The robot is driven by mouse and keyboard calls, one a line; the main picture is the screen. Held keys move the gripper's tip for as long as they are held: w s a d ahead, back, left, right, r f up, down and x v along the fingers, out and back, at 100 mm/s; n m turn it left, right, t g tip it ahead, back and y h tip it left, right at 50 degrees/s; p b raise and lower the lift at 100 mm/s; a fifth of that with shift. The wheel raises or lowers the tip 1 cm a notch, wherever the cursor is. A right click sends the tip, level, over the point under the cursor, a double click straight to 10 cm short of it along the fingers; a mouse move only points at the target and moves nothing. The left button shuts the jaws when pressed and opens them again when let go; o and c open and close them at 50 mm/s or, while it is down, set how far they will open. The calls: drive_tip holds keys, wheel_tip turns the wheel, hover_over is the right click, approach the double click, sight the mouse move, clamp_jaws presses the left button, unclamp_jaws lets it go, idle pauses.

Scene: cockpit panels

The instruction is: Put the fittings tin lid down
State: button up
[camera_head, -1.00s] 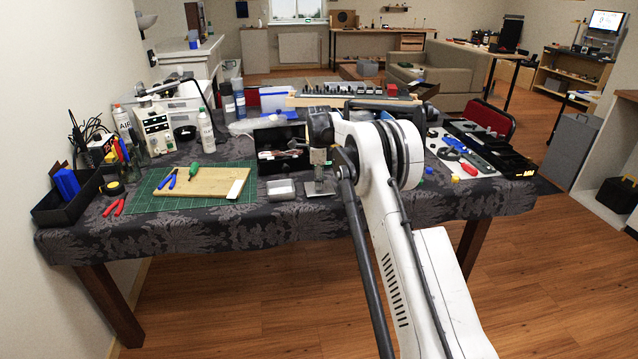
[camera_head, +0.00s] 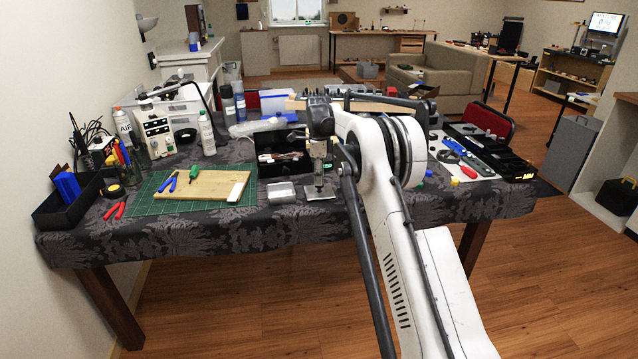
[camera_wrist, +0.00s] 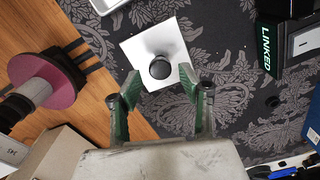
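The fittings tin lid (camera_head: 325,195) is a square, light metal plate lying on the cloth near the table's front edge. In the wrist view the lid (camera_wrist: 136,50) has a dark round knob standing up in its middle. My gripper (camera_head: 320,180) is above the lid. In the wrist view my gripper (camera_wrist: 160,80) is open, its two green-padded fingers standing apart with the knob between and beyond their tips, touching neither. A small silver tin (camera_head: 281,192) sits just left of the lid. Only a corner of the tin (camera_wrist: 108,5) shows at the wrist view's top edge.
A black open box (camera_head: 283,160) stands behind the tin. A green mat (camera_head: 150,205) with a wooden board (camera_head: 205,185) lies to the left. Tools lie on a white sheet to the right. The table edge and wooden floor (camera_wrist: 88,75) are close to the lid.

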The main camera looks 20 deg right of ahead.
drive_tip(key=s+a+r+n+t, duration=0.1)
drive_tip(key=s+a+r+n, duration=0.15)
drive_tip(key=r, duration=0.45)
drive_tip(key=s+a+r+n+p, duration=0.1)
drive_tip(key=s+r, duration=0.3)
drive_tip(key=r, duration=0.3)
drive_tip(key=s+a+r+n+t, duration=0.1)
drive_tip(key=s+r+n, duration=0.15)
drive_tip(key=r, duration=0.45)
drive_tip(key=s+a+r+n+t, duration=0.1)
drive_tip(key=s+a+r+n, duration=0.15)
drive_tip(key=s, duration=0.45)
drive_tip(key=s+a+r+n+t, duration=0.1)
drive_tip(key=s+a+r+n, duration=0.2)
drive_tip(key=s, duration=0.5)
drive_tip(key=s+a+f+n+t, duration=0.1)
drive_tip(key=s+f+n, duration=0.2)
drive_tip(key=s, duration=0.7)
drive_tip(key=s+a+f+n+t, duration=0.1)
drive_tip(key=s+f+n, duration=0.3)
drive_tip(key=s, duration=0.6)
drive_tip(key=s+a+f+n+t, duration=0.1)
drive_tip(key=s+f+n, duration=0.2)
drive_tip(key=s, duration=0.7)
drive_tip(key=shift+s+a+f+n, duration=0.15)
drive_tip(key=shift+s+n, duration=0.1)
drive_tip(key=shift+n, duration=0.5)
